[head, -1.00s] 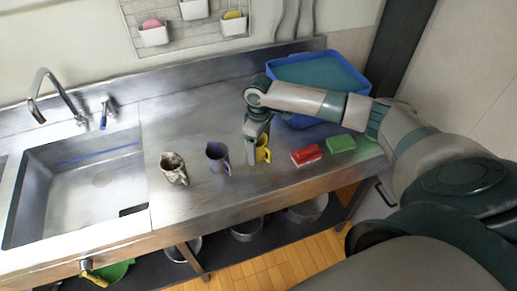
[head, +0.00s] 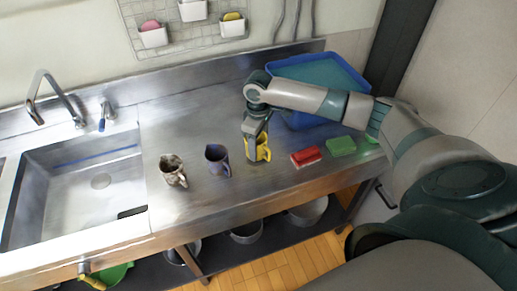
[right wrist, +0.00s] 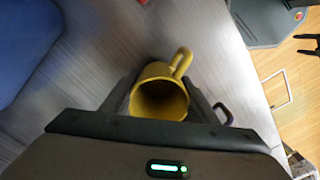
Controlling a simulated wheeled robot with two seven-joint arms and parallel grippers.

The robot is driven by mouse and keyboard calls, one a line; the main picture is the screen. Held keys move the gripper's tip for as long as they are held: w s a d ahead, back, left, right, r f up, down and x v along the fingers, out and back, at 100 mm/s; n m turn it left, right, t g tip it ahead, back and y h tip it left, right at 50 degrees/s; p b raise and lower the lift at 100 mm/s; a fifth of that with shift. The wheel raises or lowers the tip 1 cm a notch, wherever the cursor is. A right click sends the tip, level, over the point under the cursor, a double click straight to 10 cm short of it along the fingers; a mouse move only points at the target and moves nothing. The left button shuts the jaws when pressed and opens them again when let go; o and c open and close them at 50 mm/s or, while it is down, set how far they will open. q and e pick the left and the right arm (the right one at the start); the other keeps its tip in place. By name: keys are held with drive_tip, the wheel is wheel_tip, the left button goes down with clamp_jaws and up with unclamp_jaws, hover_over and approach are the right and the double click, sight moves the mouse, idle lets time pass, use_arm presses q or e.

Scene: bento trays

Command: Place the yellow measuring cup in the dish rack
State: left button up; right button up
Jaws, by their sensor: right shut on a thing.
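The yellow measuring cup (head: 265,151) is near the front of the steel counter, partly hidden by my right gripper (head: 254,154). In the right wrist view the cup (right wrist: 158,101) shows its open mouth, with its handle at the upper right. My right gripper (right wrist: 168,108) is shut on it, one finger on each side. I cannot tell if the cup is clear of the counter. A blue, tray-like container (head: 320,72), which looks like the dish rack, stands at the back right. A dark forked shape (right wrist: 308,42), perhaps my left gripper, shows at the right wrist view's edge.
A dark blue mug (head: 217,160) and a patterned mug (head: 173,170) stand left of the cup. A red block (head: 306,157) and a green block (head: 341,146) lie to its right. The sink (head: 75,190) is at left. The counter behind the mugs is clear.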

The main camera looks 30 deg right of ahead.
wheel_tip(320, 180, up, 2)
drive_tip(key=shift+d+r+b, duration=0.1)
drive_tip(key=shift+r+b, duration=0.15)
drive_tip(key=shift+b, duration=0.35)
drive_tip(key=s+d+r+b, duration=0.3)
drive_tip(key=s+d+r, duration=0.4)
drive_tip(key=s+d, duration=0.1)
drive_tip(key=shift+s, duration=0.2)
drive_tip(key=shift+f, duration=0.1)
